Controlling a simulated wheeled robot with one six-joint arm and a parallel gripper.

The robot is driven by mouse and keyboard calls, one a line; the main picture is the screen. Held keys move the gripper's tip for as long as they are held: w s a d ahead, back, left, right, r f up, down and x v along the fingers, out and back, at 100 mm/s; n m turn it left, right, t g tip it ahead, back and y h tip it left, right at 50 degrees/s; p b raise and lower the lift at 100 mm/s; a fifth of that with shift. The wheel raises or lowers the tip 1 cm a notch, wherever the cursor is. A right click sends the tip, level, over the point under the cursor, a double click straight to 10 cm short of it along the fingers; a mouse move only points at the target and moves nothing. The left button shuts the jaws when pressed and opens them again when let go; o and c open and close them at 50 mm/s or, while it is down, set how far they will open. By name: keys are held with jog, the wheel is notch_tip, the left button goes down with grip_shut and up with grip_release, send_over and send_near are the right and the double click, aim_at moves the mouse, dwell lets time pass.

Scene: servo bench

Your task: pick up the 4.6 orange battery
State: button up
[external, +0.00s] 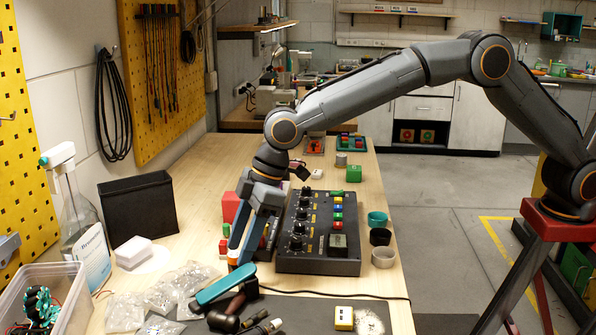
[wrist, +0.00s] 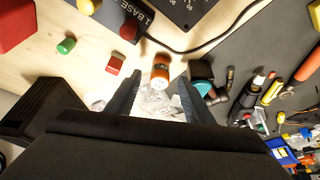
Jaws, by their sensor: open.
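The orange battery (wrist: 161,72) is a short orange cylinder with pale print that I cannot read. In the wrist view it is at the upper middle, just beyond and between my fingertips. In the external view only a bit of orange (external: 232,264) shows by the fingertips, mostly hidden by the fingers. My gripper (wrist: 157,88) is open, with one finger on each side and clear gaps to the battery. In the external view my gripper (external: 240,248) points down at the bench, left of the black control box.
A black control box (external: 318,264) with knobs stands close on the right. Clear bags (external: 165,292) lie in front on the left. A teal-handled tool (external: 222,285) and dark tools lie just in front.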

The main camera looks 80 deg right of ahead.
aim_at(237, 254)
jog(key=shift+p+x, duration=0.6)
jog(key=shift+x, duration=1.55)
grip_shut()
jog(key=shift+r, duration=0.1)
